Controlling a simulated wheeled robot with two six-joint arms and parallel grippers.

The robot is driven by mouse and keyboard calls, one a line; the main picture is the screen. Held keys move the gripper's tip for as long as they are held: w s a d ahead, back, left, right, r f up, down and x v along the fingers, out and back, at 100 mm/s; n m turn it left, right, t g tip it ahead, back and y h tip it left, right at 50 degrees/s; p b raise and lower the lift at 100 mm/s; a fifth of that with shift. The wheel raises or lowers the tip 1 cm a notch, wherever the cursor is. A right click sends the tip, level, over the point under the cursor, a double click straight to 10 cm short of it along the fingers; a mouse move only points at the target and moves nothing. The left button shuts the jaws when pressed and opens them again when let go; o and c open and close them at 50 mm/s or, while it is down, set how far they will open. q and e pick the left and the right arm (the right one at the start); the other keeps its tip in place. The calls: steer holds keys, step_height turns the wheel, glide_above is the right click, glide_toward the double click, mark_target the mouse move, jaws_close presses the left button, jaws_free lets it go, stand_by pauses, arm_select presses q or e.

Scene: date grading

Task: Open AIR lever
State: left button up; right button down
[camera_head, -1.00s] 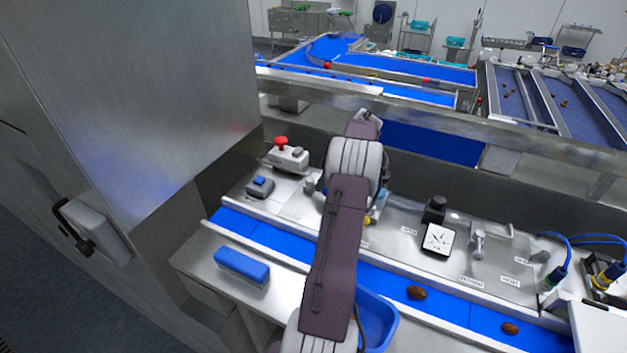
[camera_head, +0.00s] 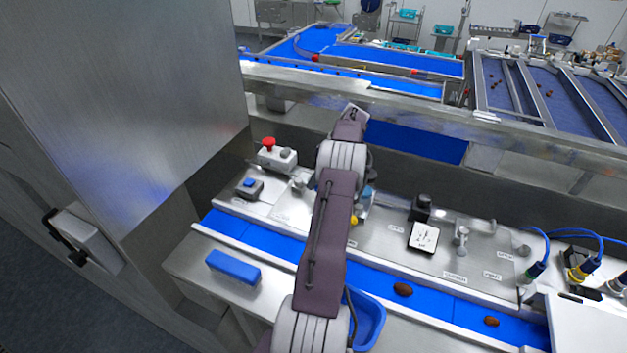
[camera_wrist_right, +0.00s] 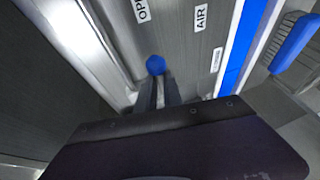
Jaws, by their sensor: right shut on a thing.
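The AIR label (camera_wrist_right: 201,18) lies flat on the steel panel in the right wrist view, beside a partly cut-off label starting "OP" (camera_wrist_right: 140,8). A round blue knob (camera_wrist_right: 155,65), which looks like the lever's end, sits at the tips of my right gripper (camera_wrist_right: 160,92). Its two dark fingers are close together, shut at the knob. The lever's shaft is hidden. In the head view my right arm crosses the panel (camera_head: 385,250) and hides the gripper and the knob. My left gripper is not in view.
A blue belt (camera_head: 372,277) with dates runs in front of the panel. A blue brush (camera_head: 233,267) lies left of my arm and a blue bin (camera_head: 370,322) right. A red stop button (camera_head: 269,144) and a square gauge (camera_head: 424,237) flank the arm.

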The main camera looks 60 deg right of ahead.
steer(key=shift+s+a+f, duration=0.2)
steer(key=shift+s+f, duration=0.05)
steer(key=shift+f, duration=0.15)
steer(key=c, duration=1.5)
jaws_free()
steer(key=shift+o, duration=0.2)
steer(key=shift+d+r, duration=0.15)
steer(key=shift+d, duration=0.05)
steer(key=shift+s+d+r, duration=0.15)
steer(key=shift+d+r, duration=0.1)
steer(key=shift+r, duration=0.2)
steer(key=p+v, duration=0.2)
steer(key=v, duration=0.6)
